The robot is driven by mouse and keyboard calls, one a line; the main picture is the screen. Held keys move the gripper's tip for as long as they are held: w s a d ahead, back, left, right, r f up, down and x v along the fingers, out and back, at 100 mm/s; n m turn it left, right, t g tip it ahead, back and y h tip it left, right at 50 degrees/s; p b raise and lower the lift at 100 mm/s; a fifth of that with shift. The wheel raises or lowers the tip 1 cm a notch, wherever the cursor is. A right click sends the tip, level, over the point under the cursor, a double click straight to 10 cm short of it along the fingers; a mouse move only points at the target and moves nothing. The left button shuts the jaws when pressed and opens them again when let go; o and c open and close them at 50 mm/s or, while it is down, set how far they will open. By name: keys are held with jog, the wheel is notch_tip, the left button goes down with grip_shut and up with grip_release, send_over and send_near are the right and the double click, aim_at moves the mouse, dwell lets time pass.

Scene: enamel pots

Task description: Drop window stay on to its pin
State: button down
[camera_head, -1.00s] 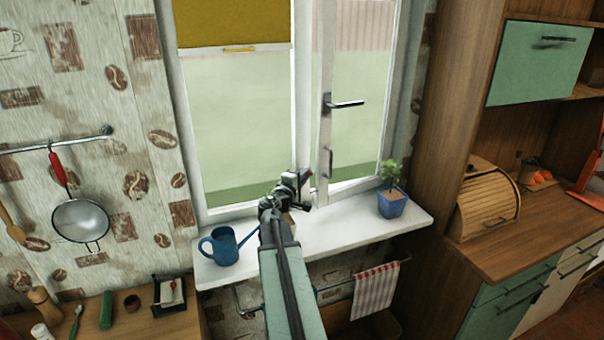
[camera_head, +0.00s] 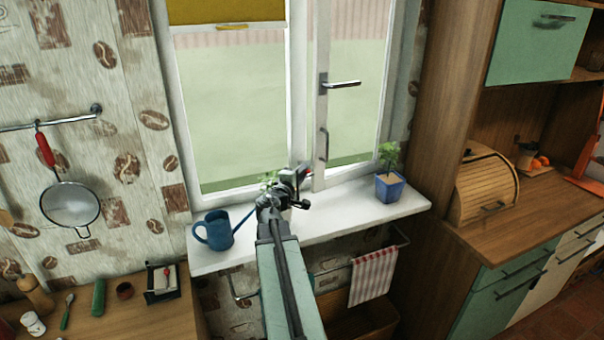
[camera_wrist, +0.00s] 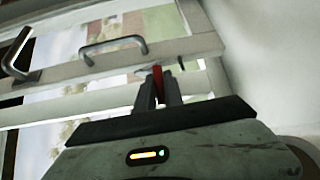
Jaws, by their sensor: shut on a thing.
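My gripper (camera_head: 301,183) is in front of the window, just above the white sill. In the wrist view my gripper (camera_wrist: 157,92) is shut on a narrow red part (camera_wrist: 157,80), which I take to be the window stay's grip. A small bit of red (camera_head: 309,171) also shows at the fingertips in the head view. A short grey metal piece (camera_wrist: 179,63) shows just beyond the fingers, close to the window frame (camera_wrist: 70,72). Most of the stay is hidden by my fingers and wrist. I cannot make out the pin, or whether the stay touches it.
The sash has a lever handle (camera_head: 340,84) and a pull handle (camera_head: 324,144), which also shows in the wrist view (camera_wrist: 113,44).

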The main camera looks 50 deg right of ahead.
jog(key=shift+s, duration=0.1)
jog(key=c, duration=1.5)
grip_release()
jog(key=shift+o, duration=0.2)
